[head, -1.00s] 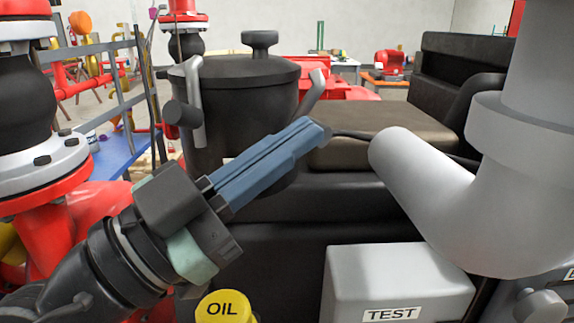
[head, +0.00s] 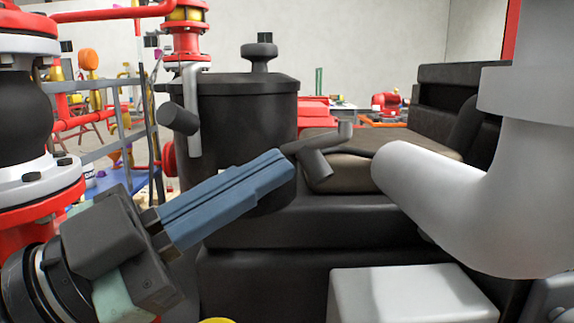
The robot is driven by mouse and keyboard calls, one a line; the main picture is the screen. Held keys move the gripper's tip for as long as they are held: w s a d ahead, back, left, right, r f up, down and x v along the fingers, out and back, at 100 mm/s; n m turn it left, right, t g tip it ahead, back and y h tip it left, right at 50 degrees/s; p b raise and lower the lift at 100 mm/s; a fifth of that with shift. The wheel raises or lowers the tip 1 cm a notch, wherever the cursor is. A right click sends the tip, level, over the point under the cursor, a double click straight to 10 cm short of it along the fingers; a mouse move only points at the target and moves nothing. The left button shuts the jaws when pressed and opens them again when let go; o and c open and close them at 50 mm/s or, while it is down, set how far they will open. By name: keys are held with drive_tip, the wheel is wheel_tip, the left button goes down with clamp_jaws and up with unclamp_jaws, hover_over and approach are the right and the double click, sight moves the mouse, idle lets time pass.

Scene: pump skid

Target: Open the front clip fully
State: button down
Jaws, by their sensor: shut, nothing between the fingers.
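A black lidded canister (head: 240,115) with a knob on top stands in the middle of the head view. At its left side a grey clip (head: 194,120) with a dark round grip (head: 178,118) stands upright against the lid and wall. At its right side a second grey clip (head: 318,157) sticks outward, low and away from the lid. The view does not label which is the front clip. My gripper (head: 284,166) is shut and empty, its blue fingers crossing in front of the canister, with the tips beside the right clip. Whether they touch is unclear.
A thick grey pipe elbow (head: 450,190) fills the right side. A light grey box (head: 405,292) sits low in front. Red flanged piping (head: 35,200) stands at the left edge. A yellow cap (head: 216,320) barely shows at the bottom.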

drive_tip(key=b+v, duration=0.1)
drive_tip(key=v, duration=0.8)
drive_tip(key=shift+a, duration=0.3)
drive_tip(key=shift+s+f, duration=0.1)
drive_tip(key=shift+s, duration=0.05)
